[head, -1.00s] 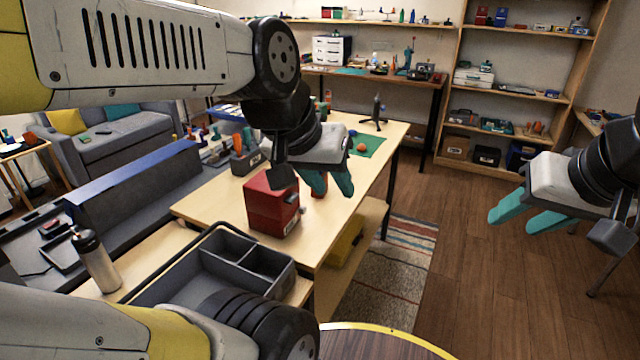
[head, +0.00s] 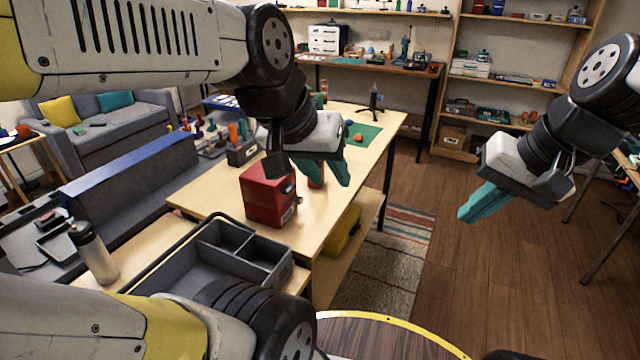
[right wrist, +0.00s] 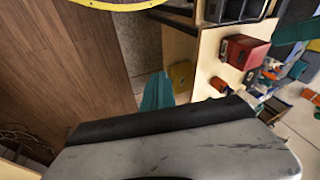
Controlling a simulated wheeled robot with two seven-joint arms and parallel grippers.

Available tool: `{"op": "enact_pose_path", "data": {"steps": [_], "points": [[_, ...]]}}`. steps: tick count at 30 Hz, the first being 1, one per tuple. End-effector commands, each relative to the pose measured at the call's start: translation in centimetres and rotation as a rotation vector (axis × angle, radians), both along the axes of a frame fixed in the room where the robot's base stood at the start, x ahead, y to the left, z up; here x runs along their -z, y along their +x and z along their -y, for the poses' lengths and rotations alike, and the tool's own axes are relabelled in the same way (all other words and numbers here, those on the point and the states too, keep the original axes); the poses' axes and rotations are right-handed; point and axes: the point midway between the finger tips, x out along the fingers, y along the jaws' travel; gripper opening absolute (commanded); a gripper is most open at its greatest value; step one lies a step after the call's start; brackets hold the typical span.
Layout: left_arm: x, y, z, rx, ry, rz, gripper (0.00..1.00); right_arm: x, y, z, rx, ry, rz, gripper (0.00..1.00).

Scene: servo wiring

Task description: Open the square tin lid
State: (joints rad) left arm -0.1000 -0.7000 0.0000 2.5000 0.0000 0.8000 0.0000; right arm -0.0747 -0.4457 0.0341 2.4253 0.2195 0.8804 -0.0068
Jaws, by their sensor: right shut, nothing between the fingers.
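A red square box-like tin (head: 268,195) with a small pale label stands on the front part of the light wooden table. It also shows in the right wrist view (right wrist: 244,51). It looks closed. My left gripper (head: 326,178) is above and to the right of the tin, teal fingers pointing down and spread apart. It appears empty and apart from the tin. My right gripper (head: 468,214) is well to the right, over the floor beyond the table edge. Its teal fingers are together with nothing between them; they also show in the right wrist view (right wrist: 157,95).
A grey divided tray (head: 190,275) is in front of the tin. An orange-red item (head: 316,178) stands behind it, near my left fingers. A green mat (head: 362,138) lies at the table's far end. A yellow bin (head: 343,230) sits on the lower shelf. Floor at right is open.

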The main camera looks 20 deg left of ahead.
Motion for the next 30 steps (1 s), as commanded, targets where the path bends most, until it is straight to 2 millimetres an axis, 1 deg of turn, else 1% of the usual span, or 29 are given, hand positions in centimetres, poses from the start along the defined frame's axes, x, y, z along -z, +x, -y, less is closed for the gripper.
{"op": "enact_pose_path", "data": {"steps": [1,6,11,17,24,30], "points": [[0.0,0.0,0.0,0.000,0.000,0.000,0.36,0.9,0.4,-1.1,0.003,0.036,-0.072,0.00],[0.0,0.0,0.0,0.000,0.000,0.000,0.36,2.9,1.5,-5.3,0.024,0.176,-0.290,0.00],[0.0,0.0,0.0,0.000,0.000,0.000,0.36,4.6,2.6,-9.2,0.056,0.313,-0.494,0.00],[0.0,0.0,0.0,0.000,0.000,0.000,0.36,6.6,4.5,-14.0,0.112,0.494,-0.741,0.00],[0.0,0.0,0.0,0.000,0.000,0.000,0.36,9.2,7.4,-19.1,0.210,0.729,-1.024,0.00],[0.0,0.0,0.0,0.000,0.000,0.000,0.36,12.0,10.6,-22.5,0.322,0.936,-1.239,0.00]]}}
